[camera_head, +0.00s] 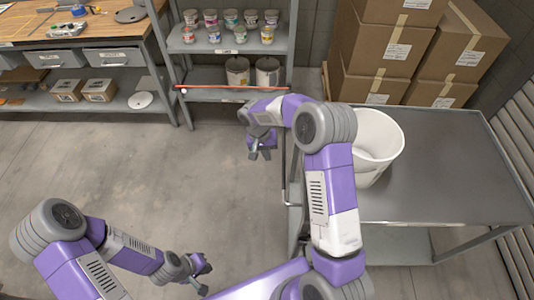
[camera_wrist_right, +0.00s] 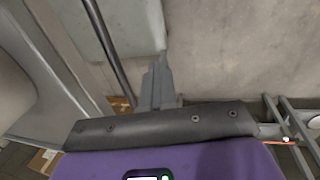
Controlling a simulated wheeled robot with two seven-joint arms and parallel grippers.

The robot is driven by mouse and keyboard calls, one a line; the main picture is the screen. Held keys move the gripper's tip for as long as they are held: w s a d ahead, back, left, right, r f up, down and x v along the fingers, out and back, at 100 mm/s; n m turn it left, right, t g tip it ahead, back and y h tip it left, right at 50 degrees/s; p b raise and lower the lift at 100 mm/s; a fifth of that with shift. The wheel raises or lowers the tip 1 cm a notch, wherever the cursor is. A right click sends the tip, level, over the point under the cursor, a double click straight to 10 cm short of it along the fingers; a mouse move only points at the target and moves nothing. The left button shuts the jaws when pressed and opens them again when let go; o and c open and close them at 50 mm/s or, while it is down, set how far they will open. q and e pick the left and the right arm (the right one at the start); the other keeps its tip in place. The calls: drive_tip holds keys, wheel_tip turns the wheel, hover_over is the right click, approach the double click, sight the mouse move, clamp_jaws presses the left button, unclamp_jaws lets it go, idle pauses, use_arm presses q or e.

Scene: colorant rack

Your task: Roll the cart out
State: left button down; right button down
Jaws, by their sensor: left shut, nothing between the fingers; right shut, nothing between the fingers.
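The cart (camera_head: 450,165) is a grey metal table with a flat top and a lower shelf, at the right of the head view. A white bucket (camera_head: 376,140) stands on its left part. The cart's handle bar (camera_head: 287,180) runs along its left side, partly hidden by my right arm. My right gripper (camera_head: 262,154) is shut and empty, just left of the handle. In the right wrist view its fingers (camera_wrist_right: 157,88) are together, and a dark bar (camera_wrist_right: 108,50) passes beside them, apart from them. My left gripper (camera_head: 203,275) is shut and empty over the floor, lower left.
A shelf rack (camera_head: 215,76) with several small paint cups and two larger cans stands behind, with an orange strip across its front. Cardboard boxes (camera_head: 385,50) are stacked behind the cart. A workbench (camera_head: 85,43) is at upper left. The floor (camera_head: 110,170) left of the cart is clear.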

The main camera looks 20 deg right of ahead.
drive_tip(key=c, duration=1.9)
unclamp_jaws()
drive_tip(key=o, duration=0.7)
drive_tip(key=shift+o, duration=0.2)
wheel_tip(320, 180, up, 8)
drive_tip(key=a+p, duration=0.1)
drive_tip(key=shift+w+a+f, duration=0.15)
drive_tip(key=shift+w+f, duration=0.1)
drive_tip(key=shift+w, duration=0.05)
